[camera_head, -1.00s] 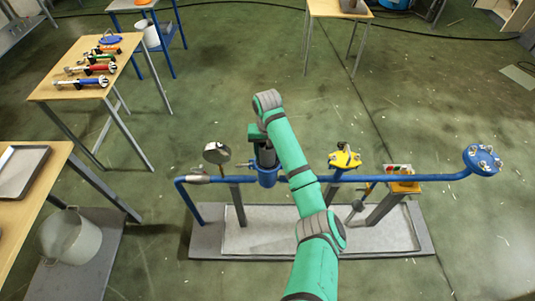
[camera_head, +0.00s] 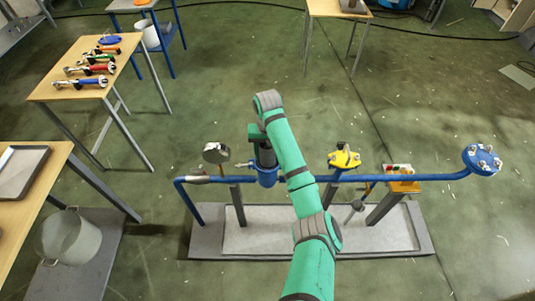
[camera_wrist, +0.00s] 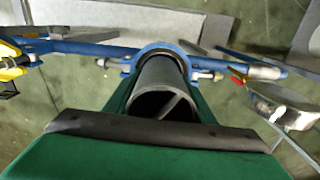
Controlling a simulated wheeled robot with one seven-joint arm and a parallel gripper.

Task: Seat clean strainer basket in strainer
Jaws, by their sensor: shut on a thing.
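The strainer basket (camera_wrist: 158,92) is a dark grey cylinder with an open top and a thin bar across its mouth. In the wrist view it stands in line with the blue strainer body (camera_wrist: 128,68), its lower end at or inside the ring; the exact depth is hidden. In the head view the basket (camera_head: 265,154) shows as a dark cylinder above the blue strainer (camera_head: 267,178). My gripper (camera_wrist: 160,105), green with a dark edge, is shut on the basket near its top. Its fingertips are partly hidden.
A blue pipe (camera_head: 436,178) runs both ways from the strainer, over a grey tray (camera_head: 262,238). A gauge (camera_head: 216,153) stands left, a yellow-topped valve (camera_head: 344,158) right, and a blue flange (camera_head: 482,160) at the far right. Tools lie on a wooden table (camera_head: 75,87). A bucket (camera_head: 70,238) stands lower left.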

